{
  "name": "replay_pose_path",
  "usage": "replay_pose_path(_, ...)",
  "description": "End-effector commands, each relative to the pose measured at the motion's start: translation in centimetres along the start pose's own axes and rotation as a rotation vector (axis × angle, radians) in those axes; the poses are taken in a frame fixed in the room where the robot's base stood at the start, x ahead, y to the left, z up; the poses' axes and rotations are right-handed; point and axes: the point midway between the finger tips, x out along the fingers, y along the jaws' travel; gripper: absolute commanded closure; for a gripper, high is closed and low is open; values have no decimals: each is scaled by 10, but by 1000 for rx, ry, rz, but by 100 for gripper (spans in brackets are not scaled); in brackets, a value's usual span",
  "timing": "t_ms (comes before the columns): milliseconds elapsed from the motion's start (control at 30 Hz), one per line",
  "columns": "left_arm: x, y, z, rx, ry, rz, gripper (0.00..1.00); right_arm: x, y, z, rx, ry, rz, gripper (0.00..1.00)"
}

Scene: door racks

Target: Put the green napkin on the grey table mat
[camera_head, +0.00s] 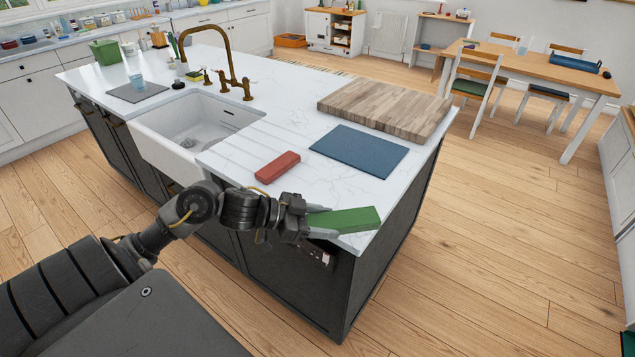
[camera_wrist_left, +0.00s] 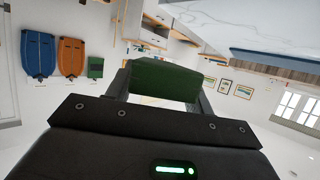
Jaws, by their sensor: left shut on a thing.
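The green napkin (camera_head: 345,219) is a folded, block-like bundle. My left gripper (camera_head: 322,223) is shut on it at the near corner of the island counter; I cannot tell whether the napkin touches the counter. In the left wrist view the napkin (camera_wrist_left: 163,80) sits between the two fingers of the left gripper (camera_wrist_left: 160,90). The grey table mat (camera_head: 127,94) lies flat on the far left part of the counter beyond the sink, well away from the gripper. My right gripper is out of view.
A red folded napkin (camera_head: 278,167) and a blue mat (camera_head: 359,151) lie on the near counter. A thick wooden board (camera_head: 386,107) lies behind the blue mat. The sink (camera_head: 192,127) and brass tap (camera_head: 232,72) stand between the gripper and the grey mat.

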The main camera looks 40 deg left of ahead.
Motion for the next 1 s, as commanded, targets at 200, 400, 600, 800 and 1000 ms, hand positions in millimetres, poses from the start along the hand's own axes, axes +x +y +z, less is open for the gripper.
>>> replay_pose_path(200,-44,-95,13,-112,-3,-271,70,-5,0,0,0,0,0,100)
replay_pose_path(400,-99,-180,16,-215,-1,-526,70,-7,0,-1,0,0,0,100)
replay_pose_path(600,-138,-230,11,-282,0,-688,70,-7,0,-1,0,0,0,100)
replay_pose_path(800,-151,-247,12,-316,1,-763,70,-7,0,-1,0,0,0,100)
replay_pose_path(1000,-152,-247,13,-319,1,-769,70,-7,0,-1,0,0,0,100)
